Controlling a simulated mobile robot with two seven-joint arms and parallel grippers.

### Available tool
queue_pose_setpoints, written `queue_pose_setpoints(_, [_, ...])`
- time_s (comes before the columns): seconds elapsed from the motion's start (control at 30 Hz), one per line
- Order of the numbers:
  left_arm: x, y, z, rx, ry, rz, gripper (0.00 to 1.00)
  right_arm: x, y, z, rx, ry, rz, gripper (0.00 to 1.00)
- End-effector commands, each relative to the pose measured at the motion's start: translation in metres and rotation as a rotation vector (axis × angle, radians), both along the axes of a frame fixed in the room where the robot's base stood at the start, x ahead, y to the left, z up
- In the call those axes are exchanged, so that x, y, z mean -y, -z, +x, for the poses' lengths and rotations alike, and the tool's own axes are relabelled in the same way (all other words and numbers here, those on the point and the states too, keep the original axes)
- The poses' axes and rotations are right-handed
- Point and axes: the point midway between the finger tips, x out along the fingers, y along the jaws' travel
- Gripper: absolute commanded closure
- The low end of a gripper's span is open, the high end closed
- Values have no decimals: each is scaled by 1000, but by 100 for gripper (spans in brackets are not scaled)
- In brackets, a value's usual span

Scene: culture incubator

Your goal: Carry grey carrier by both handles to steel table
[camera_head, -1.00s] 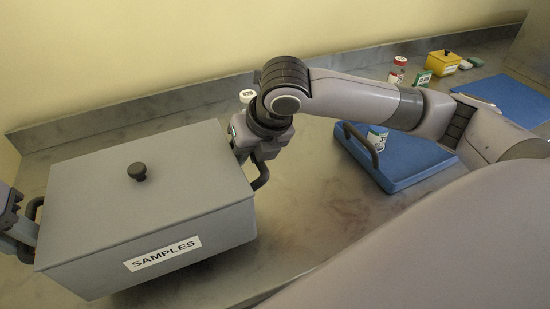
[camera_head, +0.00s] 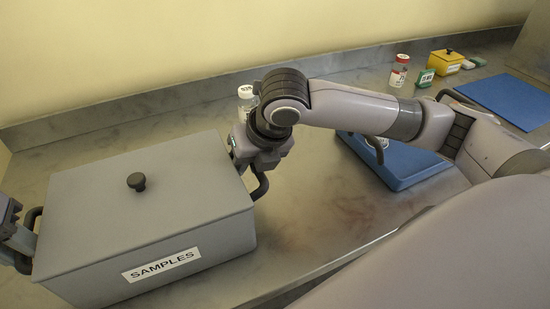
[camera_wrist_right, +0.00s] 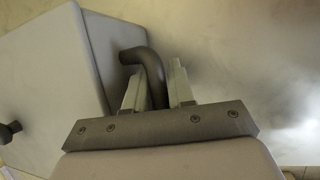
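The grey carrier (camera_head: 95,235) is a lidded box with a black knob and a SAMPLES label, at the left of the head view. It also shows in the wrist view (camera_wrist_right: 45,75). My right gripper (camera_head: 248,170) is at the dark right handle (camera_head: 261,186). In the right wrist view, the fingers (camera_wrist_right: 157,88) are closed in on both sides of this handle. My left gripper (camera_head: 22,245) is at the left handle (camera_head: 36,212), partly cut off by the picture edge, and appears shut on it. Whether the carrier's underside touches the steel table (camera_head: 310,210) is hidden.
A blue tray (camera_head: 410,168) lies partly behind my right arm. The table's middle is bare.

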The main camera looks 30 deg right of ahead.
Motion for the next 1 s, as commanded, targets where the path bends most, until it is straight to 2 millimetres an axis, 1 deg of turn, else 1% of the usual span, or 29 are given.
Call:
queue_pose_setpoints(0.03, [-1,-1,0,0,-2,1,59,1,0,0,-1,1,-1,59])
queue_pose_setpoints(0.07, [-1,-1,0,-1,-1,1,53,1,0,0,-1,1,-1,53])
queue_pose_setpoints(0.27, [0,-1,0,-1,-1,0,53,0,-1,0,-1,0,0,53])
queue_pose_setpoints(0.37, [0,-4,0,1,0,-1,53,0,-1,0,-1,-1,1,53])
queue_pose_setpoints(0.47, [-2,-14,1,3,-1,-1,53,-1,-1,0,-1,-1,2,53])
queue_pose_setpoints(0.8, [-13,-63,2,2,-2,1,53,-1,-1,0,0,-2,2,53])
queue_pose_setpoints(0.9, [-15,-73,2,1,-2,1,53,-1,-1,0,0,-2,2,53])
queue_pose_setpoints(1.0, [-15,-78,2,0,-2,1,53,-1,-2,-1,0,-2,2,53])
